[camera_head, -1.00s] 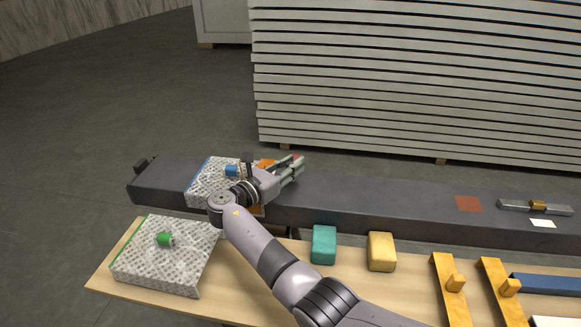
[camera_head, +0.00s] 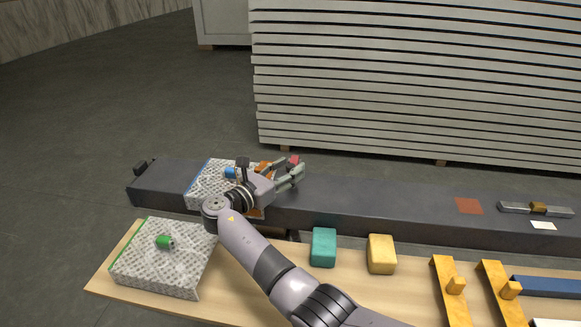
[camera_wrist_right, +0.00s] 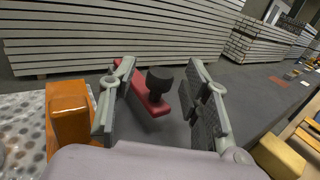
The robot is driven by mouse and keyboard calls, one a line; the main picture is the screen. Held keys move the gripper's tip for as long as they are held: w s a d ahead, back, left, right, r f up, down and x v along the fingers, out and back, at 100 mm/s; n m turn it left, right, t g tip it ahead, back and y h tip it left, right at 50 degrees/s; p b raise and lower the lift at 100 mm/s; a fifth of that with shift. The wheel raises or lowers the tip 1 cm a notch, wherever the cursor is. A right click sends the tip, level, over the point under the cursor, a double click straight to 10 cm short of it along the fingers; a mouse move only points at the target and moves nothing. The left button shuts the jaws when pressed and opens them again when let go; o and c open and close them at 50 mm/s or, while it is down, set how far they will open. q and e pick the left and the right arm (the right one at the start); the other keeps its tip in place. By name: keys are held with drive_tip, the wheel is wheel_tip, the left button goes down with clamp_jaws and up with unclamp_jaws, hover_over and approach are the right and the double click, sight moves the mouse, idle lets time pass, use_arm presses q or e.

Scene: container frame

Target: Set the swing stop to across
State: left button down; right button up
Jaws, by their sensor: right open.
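The swing stop appears to be the red bar (camera_wrist_right: 140,88) with a black knob (camera_wrist_right: 159,84) in the right wrist view. The knob shows between the two open fingers of my right gripper (camera_wrist_right: 160,100); I cannot tell whether either finger touches it. In the head view a small red part (camera_head: 293,160) shows just behind my right gripper (camera_head: 289,176), above the dark beam (camera_head: 390,205). The gripper and arm hide the rest of the stop. My left gripper is not in view.
An orange block (camera_wrist_right: 70,115) stands close beside the left finger, near a textured slab (camera_head: 204,180) on the beam. A second slab (camera_head: 165,263), a teal block (camera_head: 323,247) and a yellow block (camera_head: 381,254) are on the wooden table (camera_head: 225,303). Stacked panels stand behind.

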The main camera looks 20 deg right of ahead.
drive_tip(key=v, duration=0.6)
